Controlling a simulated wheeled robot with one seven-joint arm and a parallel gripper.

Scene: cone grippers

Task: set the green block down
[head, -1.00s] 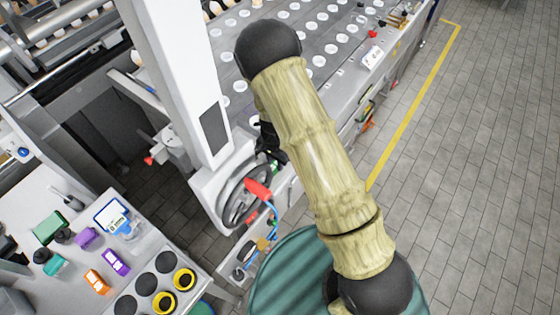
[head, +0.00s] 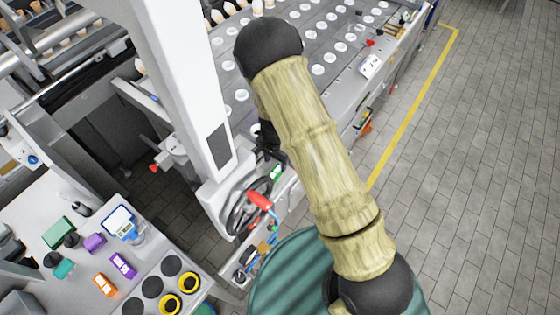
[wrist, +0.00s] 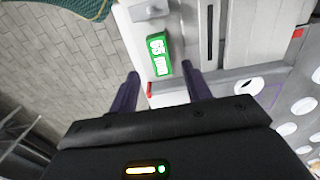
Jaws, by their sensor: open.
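The green block (wrist: 158,55), marked with white writing that looks like "65 mm", lies on a pale machine surface in the wrist view. In the head view a small green patch (head: 277,171) shows just below my gripper and looks like the same block. My gripper (wrist: 160,76) is open. Its two dark fingers point toward the block, one on each side of its line, and the block sits just beyond the fingertips, apart from them. In the head view my gripper (head: 267,142) is small, dark and partly hidden behind my arm.
A handwheel with a red grip (head: 260,200) stands close below the block. A table (head: 75,285) at lower left holds coloured blocks, including another green one (head: 58,232), and round pads. A conveyor (head: 290,75) with white discs runs behind. Open tiled floor (head: 470,170) lies right.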

